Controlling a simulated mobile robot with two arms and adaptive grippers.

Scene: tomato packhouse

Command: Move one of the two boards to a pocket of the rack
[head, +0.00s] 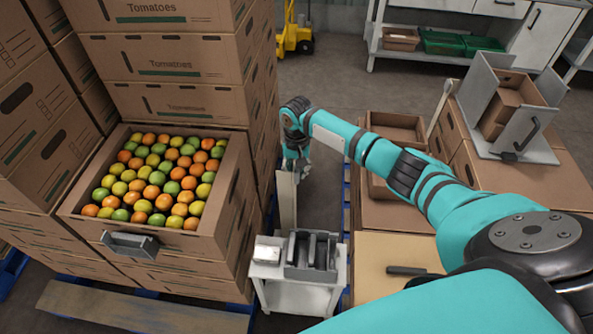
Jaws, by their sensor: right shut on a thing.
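My right gripper (295,165) is shut on a pale, narrow board (287,203), which hangs upright below the fingers. The dark grey rack (312,252), with upright dividers and pockets, stands on a small white stand (296,296). The held board is just behind and left of the rack in the picture; I cannot tell whether its lower end touches anything. A flat tan surface (390,262) with a dark bar lies right of the rack; I cannot tell whether it is the second board. My left gripper is not in view.
A carton of tomatoes (232,205) and stacked cartons (185,52) stand left. A small white block (267,250) is beside the rack. Open cartons (395,128) and a grey metal holder (525,158) stand right. A thin pale upright piece (440,105) stands near them.

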